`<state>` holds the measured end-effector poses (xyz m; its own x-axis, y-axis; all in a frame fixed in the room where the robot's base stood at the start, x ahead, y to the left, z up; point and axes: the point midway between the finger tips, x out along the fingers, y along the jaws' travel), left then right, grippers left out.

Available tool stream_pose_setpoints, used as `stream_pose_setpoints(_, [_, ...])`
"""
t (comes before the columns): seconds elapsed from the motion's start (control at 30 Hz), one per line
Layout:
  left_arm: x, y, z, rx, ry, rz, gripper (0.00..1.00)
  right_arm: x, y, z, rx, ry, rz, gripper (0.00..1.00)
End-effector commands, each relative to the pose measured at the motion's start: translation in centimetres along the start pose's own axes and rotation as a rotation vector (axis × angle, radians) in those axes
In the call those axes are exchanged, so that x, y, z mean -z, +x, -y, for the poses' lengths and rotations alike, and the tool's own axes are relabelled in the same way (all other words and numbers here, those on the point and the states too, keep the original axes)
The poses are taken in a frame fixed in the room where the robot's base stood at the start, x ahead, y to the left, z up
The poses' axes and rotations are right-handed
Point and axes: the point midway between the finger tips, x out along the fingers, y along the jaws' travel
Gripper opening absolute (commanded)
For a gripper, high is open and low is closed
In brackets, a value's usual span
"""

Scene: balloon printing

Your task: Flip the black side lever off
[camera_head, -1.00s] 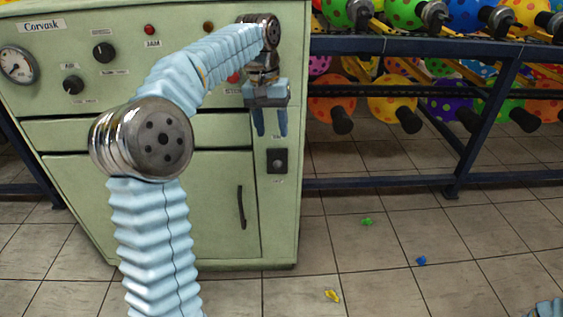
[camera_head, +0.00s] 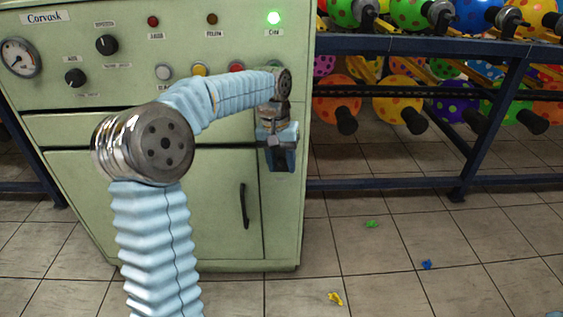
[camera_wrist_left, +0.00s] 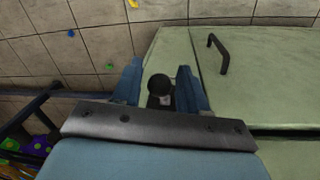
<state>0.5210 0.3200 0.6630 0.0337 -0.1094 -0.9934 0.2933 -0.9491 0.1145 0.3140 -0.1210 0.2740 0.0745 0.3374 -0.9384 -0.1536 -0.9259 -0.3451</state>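The black side lever (camera_wrist_left: 159,86) shows in the left wrist view as a round dark knob on a dark plate on the green machine's front (camera_head: 215,205). My left gripper (camera_head: 282,163) is in front of that spot in the head view and mostly hides the lever there. In the left wrist view my left gripper (camera_wrist_left: 160,84) is open, with one blue finger on each side of the knob and gaps visible. I cannot tell whether it touches the knob. My right gripper is out of view.
A green lamp (camera_head: 274,18) is lit on the panel. A black door handle (camera_head: 244,206) is left of the gripper. A dark blue rack (camera_head: 420,45) with colourful balloons stands at the right. Small balloons lie on the tiled floor, which is otherwise open.

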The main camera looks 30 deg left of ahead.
Motion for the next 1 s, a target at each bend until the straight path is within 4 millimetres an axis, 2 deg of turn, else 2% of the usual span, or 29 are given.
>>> stream_pose_setpoints(0.03, [0.0,0.0,0.0,0.000,0.000,0.000,0.34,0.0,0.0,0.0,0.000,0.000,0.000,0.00])
stream_pose_setpoints(0.27, [0.0,0.0,0.0,0.000,0.000,0.000,0.00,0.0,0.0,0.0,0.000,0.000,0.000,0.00])
stream_pose_setpoints(0.67, [0.0,0.3,0.0,0.004,0.003,-0.018,0.00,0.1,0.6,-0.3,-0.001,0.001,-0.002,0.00])
stream_pose_setpoints(0.87, [0.0,1.2,-0.1,0.024,0.012,-0.093,0.00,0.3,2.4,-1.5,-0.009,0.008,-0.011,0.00])
stream_pose_setpoints(1.0, [0.5,2.2,-0.4,0.047,0.024,-0.188,0.00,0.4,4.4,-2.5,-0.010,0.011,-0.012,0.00])
